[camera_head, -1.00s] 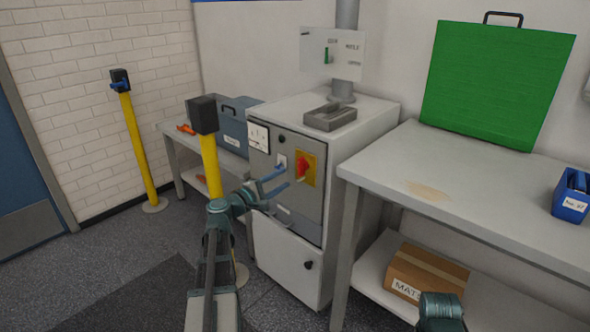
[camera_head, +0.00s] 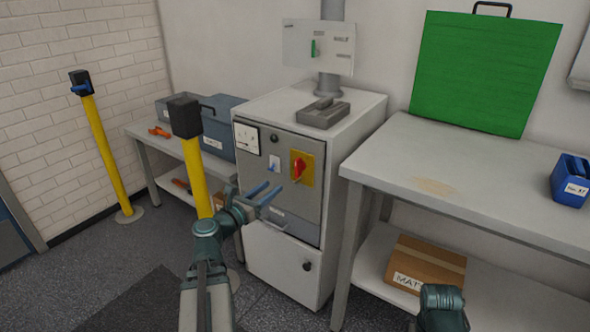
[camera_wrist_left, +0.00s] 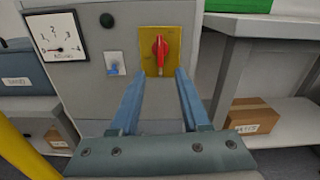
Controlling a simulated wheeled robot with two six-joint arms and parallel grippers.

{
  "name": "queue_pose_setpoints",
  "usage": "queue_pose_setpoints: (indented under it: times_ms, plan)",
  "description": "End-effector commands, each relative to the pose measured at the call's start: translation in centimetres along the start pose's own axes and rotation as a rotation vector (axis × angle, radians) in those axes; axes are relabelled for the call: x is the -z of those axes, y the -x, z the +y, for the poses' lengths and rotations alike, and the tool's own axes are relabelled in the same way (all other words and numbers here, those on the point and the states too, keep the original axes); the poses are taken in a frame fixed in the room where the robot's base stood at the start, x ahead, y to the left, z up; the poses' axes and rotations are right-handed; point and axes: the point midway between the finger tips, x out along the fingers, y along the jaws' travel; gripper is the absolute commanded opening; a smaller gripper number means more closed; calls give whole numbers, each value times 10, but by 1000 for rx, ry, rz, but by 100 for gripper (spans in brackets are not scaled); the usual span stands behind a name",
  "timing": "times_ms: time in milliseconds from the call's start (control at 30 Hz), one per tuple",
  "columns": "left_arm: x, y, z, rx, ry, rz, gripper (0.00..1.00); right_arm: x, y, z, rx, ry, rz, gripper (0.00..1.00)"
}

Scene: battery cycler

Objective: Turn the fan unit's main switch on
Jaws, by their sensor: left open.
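The fan unit (camera_head: 352,170) is a light grey cabinet with a darker grey front panel. Its main switch, a red rotary knob (camera_head: 298,169) on a yellow plate, sits at the panel's right side. In the left wrist view the red knob (camera_wrist_left: 160,48) stands upright, just beyond and between the fingertips. My left gripper (camera_head: 273,195) is open and empty, below and in front of the knob, apart from it. It also shows in the left wrist view (camera_wrist_left: 156,80). Of my right arm only a teal part shows at the lower right; its gripper is out of view.
A small blue toggle (camera_wrist_left: 114,69) and a dial gauge (camera_head: 247,138) are left of the knob. A yellow post (camera_head: 194,165) stands close to my left arm. A workbench (camera_head: 390,165) is to the right, with a cardboard box (camera_head: 428,265) on its lower shelf.

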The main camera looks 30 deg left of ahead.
Motion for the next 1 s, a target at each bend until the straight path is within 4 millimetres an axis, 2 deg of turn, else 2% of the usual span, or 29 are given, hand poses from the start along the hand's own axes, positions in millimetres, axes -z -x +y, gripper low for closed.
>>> queue_pose_setpoints:
  times_ms: [400, 533, 733, 1000]
  plan:
    - [0, -83, 1, 4, -2, 0, 46, 0, 0, 0, 0, 0, 0, 72]
    - [0, -105, 1, 3, -2, 0, 46, 0, 0, 0, 0, 0, 0, 72]
    - [0, -125, 0, 1, -2, 0, 46, 0, 0, 0, 0, 0, 0, 72]
    - [0, -131, 0, 0, -2, 0, 46, 0, 0, 0, 0, 0, 0, 72]
